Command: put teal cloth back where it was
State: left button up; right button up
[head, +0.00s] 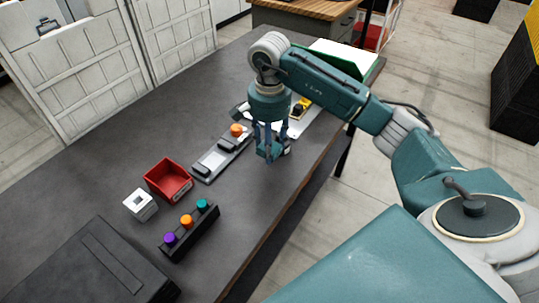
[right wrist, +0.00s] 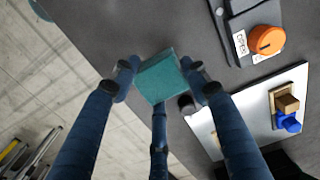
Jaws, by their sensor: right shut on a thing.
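The teal cloth (right wrist: 160,76) looks like a small folded square block in the right wrist view. My right gripper (right wrist: 163,84) is shut on it, with fingers on both sides and a third finger below. In the head view the right gripper (head: 270,148) points down over the table, near its right edge, with the teal cloth (head: 268,153) at its fingertips. I cannot tell whether the cloth touches the table. My left gripper is not in view.
A grey fixture with an orange knob (head: 237,130) lies left of the gripper. A white board (head: 299,127) with small parts lies behind it. A red bin (head: 168,179), white cube (head: 141,204) and black rack (head: 190,235) with coloured knobs stand nearer. Table (head: 255,190) in front is clear.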

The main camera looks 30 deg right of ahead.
jog(key=shift+s+f, duration=0.1)
jog(key=shift+f, duration=0.45)
notch_tip(320, 180, down, 3)
jog(key=shift+a+f+p, duration=0.1)
jog(key=shift+p, duration=0.4)
jog(key=shift+f, duration=0.35)
jog(key=o, duration=0.7)
jog(key=shift+c, duration=0.2)
jog(key=o, duration=0.4)
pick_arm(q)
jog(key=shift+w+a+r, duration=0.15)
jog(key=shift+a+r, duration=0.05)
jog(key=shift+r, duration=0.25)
pick_arm(e)
jog(key=shift+o, duration=0.2)
